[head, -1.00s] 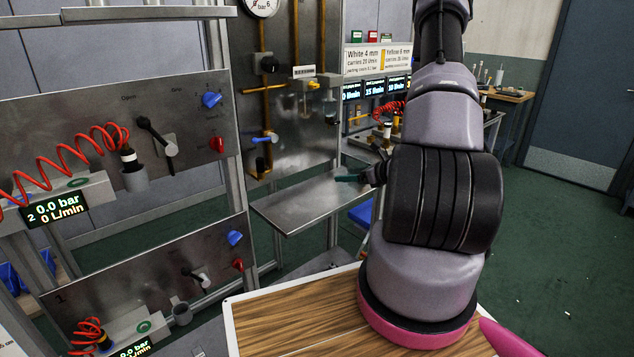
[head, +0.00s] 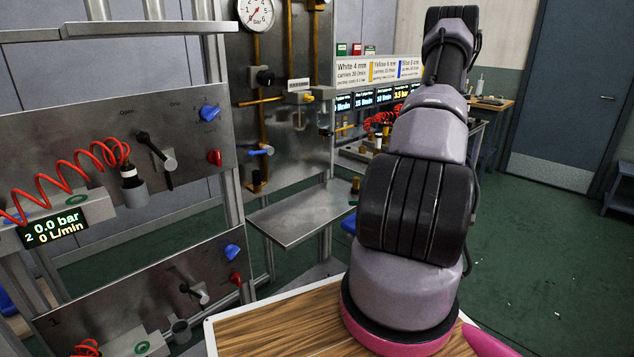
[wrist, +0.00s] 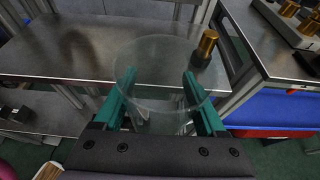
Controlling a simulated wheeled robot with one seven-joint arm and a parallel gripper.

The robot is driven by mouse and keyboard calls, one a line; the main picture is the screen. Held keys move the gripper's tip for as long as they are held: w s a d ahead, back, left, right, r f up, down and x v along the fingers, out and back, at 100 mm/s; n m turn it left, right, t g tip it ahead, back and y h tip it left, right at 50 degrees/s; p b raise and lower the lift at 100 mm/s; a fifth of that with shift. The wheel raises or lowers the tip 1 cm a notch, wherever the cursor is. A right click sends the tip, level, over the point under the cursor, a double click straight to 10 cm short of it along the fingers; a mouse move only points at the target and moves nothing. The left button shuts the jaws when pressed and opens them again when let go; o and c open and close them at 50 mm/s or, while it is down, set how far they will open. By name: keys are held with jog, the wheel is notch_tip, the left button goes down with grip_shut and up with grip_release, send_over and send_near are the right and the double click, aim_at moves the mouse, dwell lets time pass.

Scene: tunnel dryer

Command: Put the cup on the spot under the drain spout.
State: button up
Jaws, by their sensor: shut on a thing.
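My gripper (wrist: 158,80) has green fingers, shut on a clear see-through cup (wrist: 155,50) in the wrist view. The cup's round rim faces the camera, and a steel shelf (wrist: 45,62) shows beyond it. In the head view, my arm hides the gripper and cup. The shelf (head: 285,222) shows there below a steel panel. A brass pipe with a blue lever (head: 260,150) runs down that panel and ends low (head: 257,186) above the shelf; I cannot tell for sure that this is the drain spout. A dark blurred patch (wrist: 78,42) shows on the shelf; I cannot tell whether it is a marked spot or a reflection.
A brass fitting (wrist: 207,44) stands at the shelf's right end, close to the cup in the wrist view. A bench with a blue bin (wrist: 265,108) lies to the right. Panels with red coiled hoses (head: 75,170) stand at left. The floor at right is mostly clear.

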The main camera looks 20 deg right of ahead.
aim_at(317, 187)
jog(key=w+a, duration=0.2)
jog(key=w, duration=0.4)
jog(key=w+a, duration=0.3)
jog(key=w, duration=0.4)
jog(key=w+a, duration=0.2)
jog(key=w, duration=0.4)
jog(key=shift+w+a, duration=0.15)
jog(key=shift+w, duration=0.15)
jog(key=shift+f, duration=0.3)
jog(key=o, duration=1.3)
jog(key=shift+f, duration=0.1)
jog(key=shift+s+d+r, duration=0.2)
jog(key=v, duration=1.1)
jog(key=shift+s+r, duration=0.15)
jog(key=shift+s, duration=0.1)
